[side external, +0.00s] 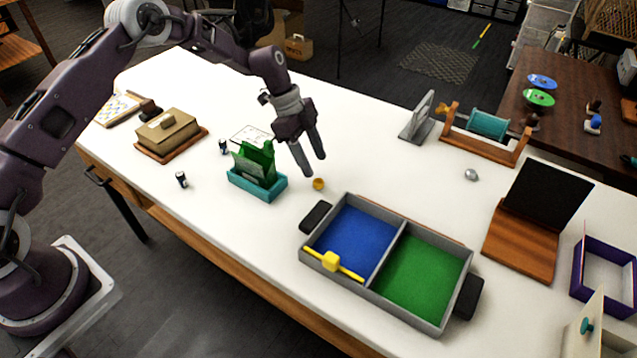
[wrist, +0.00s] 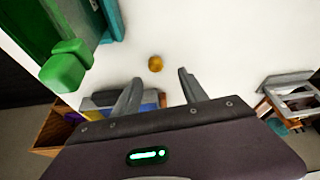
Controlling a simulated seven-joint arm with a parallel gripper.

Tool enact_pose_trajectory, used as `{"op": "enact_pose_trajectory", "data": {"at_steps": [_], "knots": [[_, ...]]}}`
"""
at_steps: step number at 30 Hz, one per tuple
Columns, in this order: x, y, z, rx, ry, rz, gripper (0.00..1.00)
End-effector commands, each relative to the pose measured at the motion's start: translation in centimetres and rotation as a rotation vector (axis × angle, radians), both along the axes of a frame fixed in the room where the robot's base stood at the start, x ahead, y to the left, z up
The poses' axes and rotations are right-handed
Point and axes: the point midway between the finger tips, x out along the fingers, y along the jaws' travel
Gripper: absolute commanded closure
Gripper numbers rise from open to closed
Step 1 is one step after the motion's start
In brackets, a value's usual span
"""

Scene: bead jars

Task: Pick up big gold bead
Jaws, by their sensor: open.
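The big gold bead (side external: 318,184) lies on the white table, between the teal holder and the grey two-part tray. In the wrist view the gold bead (wrist: 155,63) sits beyond the fingertips, roughly midway between them and slightly left of centre. My gripper (side external: 315,166) is open and empty, its fingers pointing down above the table, a little above and behind the bead. In the wrist view both fingers of my gripper (wrist: 160,76) are spread apart with white table between them. Nothing hides the bead.
The teal holder (side external: 257,187) with green pieces stands close left of the bead. The grey tray (side external: 388,262), with blue and green compartments and a yellow-knobbed bar (side external: 331,261), is close at right. A silver bead (side external: 471,174) lies farther right. Table behind the bead is clear.

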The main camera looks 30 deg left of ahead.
Motion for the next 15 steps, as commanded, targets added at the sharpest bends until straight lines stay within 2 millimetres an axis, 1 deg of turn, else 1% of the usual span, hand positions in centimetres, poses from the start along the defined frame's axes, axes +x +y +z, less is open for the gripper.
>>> {"op": "enact_pose_trajectory", "data": {"at_steps": [3,7,10,15], "knots": [[-0.5,-0.4,-2.2,-0.001,0.006,0.0,0.49],[-0.6,-1.1,-4.3,0.001,0.003,0.0,0.49],[-0.5,-1.3,-4.9,0.002,0.002,0.0,0.49],[-0.5,-1.3,-4.9,0.002,0.002,0.0,0.49]]}}
